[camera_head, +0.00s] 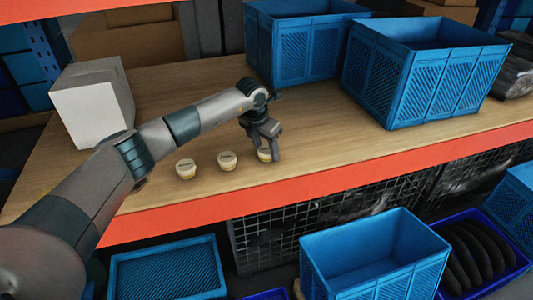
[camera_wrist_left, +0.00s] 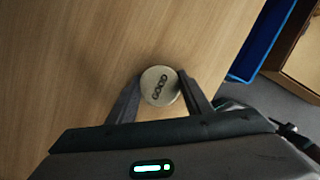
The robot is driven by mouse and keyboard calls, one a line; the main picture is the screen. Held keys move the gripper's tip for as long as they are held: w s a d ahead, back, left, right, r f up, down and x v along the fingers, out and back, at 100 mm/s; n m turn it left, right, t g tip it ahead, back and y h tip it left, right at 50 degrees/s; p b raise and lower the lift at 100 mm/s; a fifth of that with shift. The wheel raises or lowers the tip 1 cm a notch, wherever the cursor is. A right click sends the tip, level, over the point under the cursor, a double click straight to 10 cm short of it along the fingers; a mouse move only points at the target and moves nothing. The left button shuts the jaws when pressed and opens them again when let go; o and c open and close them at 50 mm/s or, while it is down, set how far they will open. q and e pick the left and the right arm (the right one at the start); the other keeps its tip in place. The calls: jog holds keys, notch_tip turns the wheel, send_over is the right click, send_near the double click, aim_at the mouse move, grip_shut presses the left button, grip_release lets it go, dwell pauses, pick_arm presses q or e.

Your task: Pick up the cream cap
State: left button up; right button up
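Three small round cream caps stand in a row near the front edge of the wooden shelf: a left one (camera_head: 185,169), a middle one (camera_head: 227,160) and a right one (camera_head: 264,155). My left gripper (camera_head: 268,152) reaches down over the right one and partly hides it. The cap appears still at shelf level. My right gripper is not in view.
Two blue crates stand on the shelf at the back (camera_head: 300,50) and right (camera_head: 425,85). A white box (camera_head: 92,105) is at the left. An orange beam (camera_head: 340,182) runs along the front edge, with more blue bins (camera_head: 375,265) below. The wood around the caps is clear.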

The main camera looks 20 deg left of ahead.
aim_at(268, 148)
pick_arm(q)
jog(key=c, duration=0.4)
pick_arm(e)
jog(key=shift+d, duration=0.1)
